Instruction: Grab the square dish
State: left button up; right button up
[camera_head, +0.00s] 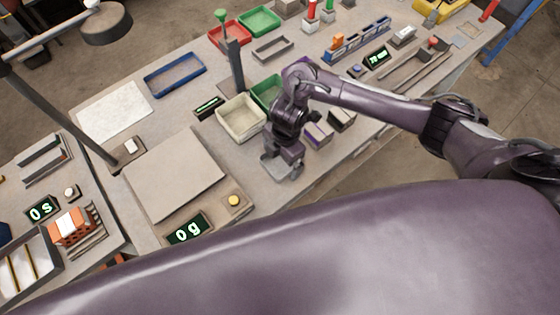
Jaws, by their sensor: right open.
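A small pale grey, square-looking dish (270,170) lies near the front edge of the table, right of the scale. My right gripper (283,168) points down over it and hides much of it. The right gripper is open; its fingertips are small here, and I cannot tell whether they touch the dish. A larger cream square bin (241,119) stands just behind and left of the gripper. My left gripper is not in view.
A scale with a wide plate (174,172) and a "0 g" display (188,228) stands left of the gripper. A green bin (267,90) is partly behind my right arm. Small blocks (319,133) stand close on the right. A blue tray (175,75) lies farther back.

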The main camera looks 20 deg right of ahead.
jog(key=shift+f, duration=0.25)
dwell(0.6)
jog(key=c, duration=0.9)
jog(key=shift+r, duration=0.15)
